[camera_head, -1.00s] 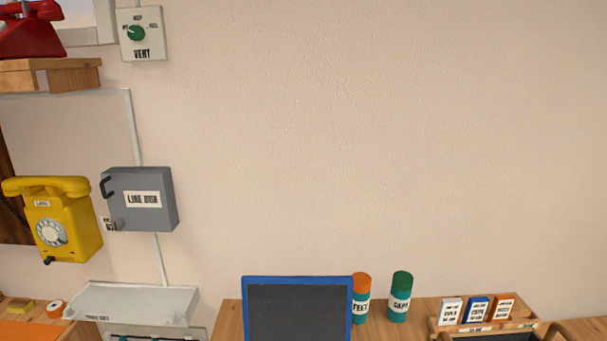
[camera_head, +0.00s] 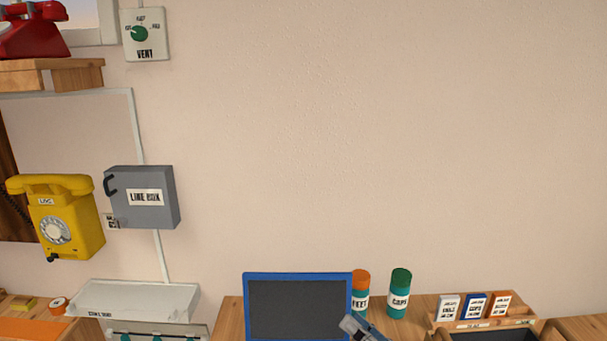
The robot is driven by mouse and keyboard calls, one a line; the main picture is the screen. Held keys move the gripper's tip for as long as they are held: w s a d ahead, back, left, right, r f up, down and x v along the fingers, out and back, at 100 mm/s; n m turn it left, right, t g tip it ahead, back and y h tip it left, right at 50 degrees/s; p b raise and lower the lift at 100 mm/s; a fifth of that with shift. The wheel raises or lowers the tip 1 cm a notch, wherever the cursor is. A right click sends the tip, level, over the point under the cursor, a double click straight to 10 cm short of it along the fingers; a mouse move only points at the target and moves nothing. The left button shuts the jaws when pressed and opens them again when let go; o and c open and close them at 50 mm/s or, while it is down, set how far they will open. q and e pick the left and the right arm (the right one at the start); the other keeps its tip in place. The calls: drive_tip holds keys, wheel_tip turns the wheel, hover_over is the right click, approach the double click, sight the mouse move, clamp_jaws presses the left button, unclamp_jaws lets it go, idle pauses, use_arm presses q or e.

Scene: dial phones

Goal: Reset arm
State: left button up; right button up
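Part of my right gripper (camera_head: 362,328) shows at the bottom edge, in front of the lower right corner of the blue-framed dark board (camera_head: 298,306). Only a small grey and blue piece of it is in view, so its opening cannot be judged. I see nothing held in that piece. My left gripper is not in view.
A yellow dial phone (camera_head: 62,222) and a grey line box (camera_head: 148,198) hang on the left wall. A red phone (camera_head: 32,34) sits on a wooden shelf (camera_head: 62,74).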

drive_tip(key=w+d+f+m+t+h, duration=0.1)
drive_tip(key=d+f+m+t+h, duration=0.1)
drive_tip(key=d+m+h, duration=0.65)
drive_tip(key=w+d+f+m+t+h, duration=0.25)
drive_tip(key=m+h, duration=0.25)
drive_tip(key=m, duration=0.6)
drive_tip(key=s+d+f+m+g+h, duration=0.45)
drive_tip(key=s+f+m, duration=0.3)
drive_tip(key=f, duration=0.25)
drive_tip(key=s+a+f+m+g+y, duration=0.1)
drive_tip(key=s+a+f+m+g, duration=0.35)
drive_tip(key=s, duration=0.55)
drive_tip(key=s+a+f+m+g+y, duration=0.1)
drive_tip(key=s+f+m+g+y, duration=0.1)
drive_tip(key=s+f+m+g, duration=0.5)
drive_tip(key=s+f+n, duration=0.2)
drive_tip(key=s+f, duration=0.1)
drive_tip(key=f, duration=1.1)
drive_tip(key=s+f+n, duration=0.2)
drive_tip(key=s+f, duration=0.1)
drive_tip(key=f, duration=1.1)
drive_tip(key=s+d+f+g, duration=0.2)
drive_tip(key=s+d+f, duration=0.1)
drive_tip(key=s+f, duration=1.2)
drive_tip(key=shift+s+d+f, duration=0.15)
drive_tip(key=shift+s+d, duration=0.05)
drive_tip(key=shift+s, duration=0.5)
